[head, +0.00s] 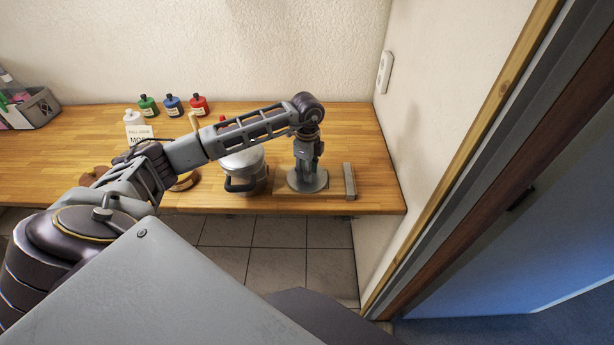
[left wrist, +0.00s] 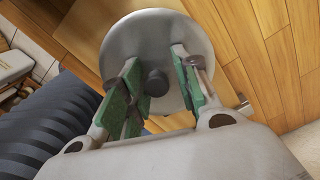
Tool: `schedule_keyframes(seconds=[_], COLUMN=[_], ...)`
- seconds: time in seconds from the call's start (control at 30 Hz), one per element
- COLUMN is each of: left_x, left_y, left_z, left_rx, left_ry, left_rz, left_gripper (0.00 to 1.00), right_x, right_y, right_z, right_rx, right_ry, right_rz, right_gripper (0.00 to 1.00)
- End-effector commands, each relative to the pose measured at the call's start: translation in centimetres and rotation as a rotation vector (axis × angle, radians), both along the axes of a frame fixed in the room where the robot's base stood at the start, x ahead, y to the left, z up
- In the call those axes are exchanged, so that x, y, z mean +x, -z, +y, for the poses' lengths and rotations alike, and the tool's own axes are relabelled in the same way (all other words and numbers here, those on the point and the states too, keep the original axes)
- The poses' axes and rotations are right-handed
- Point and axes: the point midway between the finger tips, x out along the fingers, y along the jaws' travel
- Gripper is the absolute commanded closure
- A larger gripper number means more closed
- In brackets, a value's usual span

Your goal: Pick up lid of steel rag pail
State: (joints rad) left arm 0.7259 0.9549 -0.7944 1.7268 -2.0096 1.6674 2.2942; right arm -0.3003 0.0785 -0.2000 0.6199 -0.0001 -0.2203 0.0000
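The lid of the steel rag pail is a round grey disc (head: 295,184) with a dark knob (left wrist: 157,83). It lies on the wooden bench at the right. The grey steel pail (head: 250,163) with a dark handle stands just left of it, partly hidden behind my left arm. My left gripper (head: 307,167) points down over the lid. In the left wrist view, its green-padded fingers (left wrist: 161,80) are apart, with the knob between them; a gap shows beside the knob. My right gripper is not in view.
A narrow grey block (head: 349,181) lies just right of the lid. Green (head: 148,106), blue (head: 172,105) and red (head: 199,104) bottles stand at the back. A white bottle (head: 136,126) and a grey basket (head: 38,107) are farther left. A wall bounds the bench's right end.

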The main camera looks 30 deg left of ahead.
Motion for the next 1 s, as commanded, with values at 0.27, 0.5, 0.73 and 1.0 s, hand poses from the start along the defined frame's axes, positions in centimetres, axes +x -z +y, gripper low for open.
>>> schedule_keyframes(seconds=[0.27, 0.5, 0.73, 1.0], left_x=[0.0, 0.0, 0.1, 0.1], left_y=[0.0, -0.1, -1.4, -5.1], left_z=[0.0, 0.0, 0.0, 0.0], left_rx=[0.000, 0.000, -0.001, 0.000], left_ry=[0.000, 0.000, -0.001, 0.000], left_rz=[0.000, 0.000, -0.002, -0.004], left_gripper=[1.00, 1.00, 1.00, 1.00], right_x=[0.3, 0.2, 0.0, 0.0], right_y=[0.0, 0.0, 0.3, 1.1], right_z=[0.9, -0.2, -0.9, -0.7], right_rx=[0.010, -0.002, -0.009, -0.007], right_ry=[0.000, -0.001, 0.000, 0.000], right_rz=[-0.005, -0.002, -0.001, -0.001], right_gripper=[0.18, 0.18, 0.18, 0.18])
